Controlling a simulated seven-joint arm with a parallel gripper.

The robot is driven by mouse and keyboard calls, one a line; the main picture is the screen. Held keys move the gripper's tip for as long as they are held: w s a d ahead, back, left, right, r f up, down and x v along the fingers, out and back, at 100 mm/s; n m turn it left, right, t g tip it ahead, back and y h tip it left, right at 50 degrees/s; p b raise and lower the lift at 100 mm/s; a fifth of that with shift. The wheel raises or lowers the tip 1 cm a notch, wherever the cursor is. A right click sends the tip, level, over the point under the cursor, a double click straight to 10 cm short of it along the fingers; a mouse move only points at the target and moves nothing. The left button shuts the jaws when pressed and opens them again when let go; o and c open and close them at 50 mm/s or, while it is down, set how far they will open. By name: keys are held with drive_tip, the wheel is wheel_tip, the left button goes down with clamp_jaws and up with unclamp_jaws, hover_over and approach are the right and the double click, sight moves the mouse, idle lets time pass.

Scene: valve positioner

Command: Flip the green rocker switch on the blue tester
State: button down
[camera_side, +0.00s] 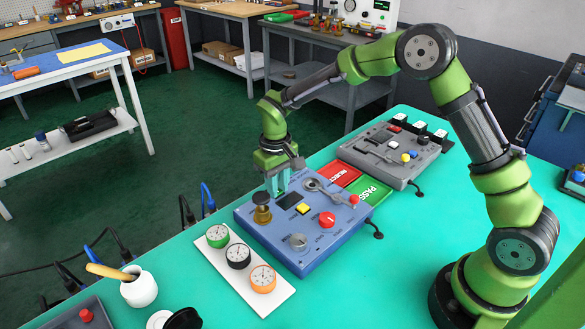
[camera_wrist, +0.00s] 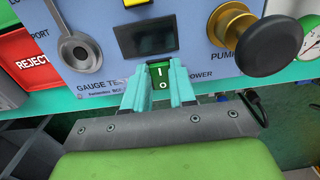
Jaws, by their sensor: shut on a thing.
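The blue tester (camera_side: 279,230) lies on the teal table, and its blue panel fills the top of the wrist view (camera_wrist: 187,38). The green rocker switch (camera_wrist: 159,75), marked I and O, sits on the panel just below a dark display (camera_wrist: 148,38). My gripper (camera_wrist: 160,84) is shut on the switch, with one teal finger at each side of it. In the side view my gripper (camera_side: 278,182) points down at the tester's far edge. The switch is hidden there behind the fingers and panel parts.
A brass pump with a black knob (camera_side: 262,203) stands close beside my gripper. A white gauge board (camera_side: 228,270) lies left; red REJECT (camera_side: 339,174) and green PASS areas lie behind.

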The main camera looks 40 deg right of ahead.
drive_tip(key=shift+w+r+g, duration=0.1)
drive_tip(key=shift+w+g, duration=0.15)
drive_tip(key=shift+g, duration=0.55)
drive_tip(key=c, duration=0.9)
unclamp_jaws()
drive_tip(key=r, duration=0.5)
drive_tip(key=w+r, duration=0.1)
drive_tip(key=r, duration=0.5)
drive_tip(key=w+r, duration=0.1)
drive_tip(key=r, duration=0.4)
drive_tip(key=shift+w+r, duration=0.25)
drive_tip(key=shift+r, duration=0.1)
